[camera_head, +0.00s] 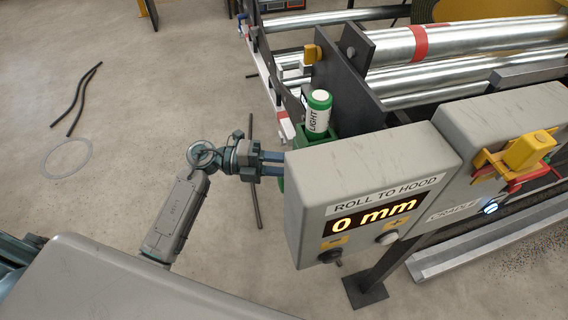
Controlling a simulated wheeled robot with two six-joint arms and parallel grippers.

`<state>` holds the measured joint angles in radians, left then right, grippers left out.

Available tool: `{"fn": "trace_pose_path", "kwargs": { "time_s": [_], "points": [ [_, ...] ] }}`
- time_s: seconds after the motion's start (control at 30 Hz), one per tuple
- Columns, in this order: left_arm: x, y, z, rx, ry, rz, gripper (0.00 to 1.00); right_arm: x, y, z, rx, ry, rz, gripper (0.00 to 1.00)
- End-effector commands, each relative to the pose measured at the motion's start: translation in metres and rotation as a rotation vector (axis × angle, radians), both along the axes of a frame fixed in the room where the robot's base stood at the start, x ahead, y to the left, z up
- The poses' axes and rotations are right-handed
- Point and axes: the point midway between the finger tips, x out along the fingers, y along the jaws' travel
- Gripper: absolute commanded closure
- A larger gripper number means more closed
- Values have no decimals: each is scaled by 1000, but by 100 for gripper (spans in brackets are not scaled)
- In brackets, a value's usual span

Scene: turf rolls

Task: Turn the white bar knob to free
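A small round knob (490,207) with a pale bar and a blue glow is on the front of the right-hand grey box (490,115), beside the word CRADLE. I take it for the white bar knob; its marks are too small to read. My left gripper (274,163) points right at the left edge of the other grey box (365,170), well away from the knob. Its fingertips end at or behind that edge, so I cannot tell if they are open or hold anything. My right gripper is not in view.
The left box reads ROLL TO HOOD, 0 mm, with a dark button (331,257) and a pale button (388,239). A yellow handle (528,150) stands above the knob. Steel rollers (470,42) lie beyond.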

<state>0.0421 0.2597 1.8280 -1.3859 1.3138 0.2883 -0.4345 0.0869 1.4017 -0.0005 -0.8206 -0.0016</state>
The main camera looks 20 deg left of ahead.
Motion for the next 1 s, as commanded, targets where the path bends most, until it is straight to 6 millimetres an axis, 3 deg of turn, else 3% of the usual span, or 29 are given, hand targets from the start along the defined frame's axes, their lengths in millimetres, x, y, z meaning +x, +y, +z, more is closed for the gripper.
{"fn": "trace_pose_path", "kwargs": {
  "time_s": [0.27, 0.7, 1.0],
  "points": [
    [-2, 10, -1, 2, 0, -1, 64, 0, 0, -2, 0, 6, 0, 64],
    [-16, 80, -2, 5, 3, 0, 64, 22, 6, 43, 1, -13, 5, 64],
    [-21, 105, 0, 2, 0, 0, 64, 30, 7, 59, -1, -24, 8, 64]
  ]
}}
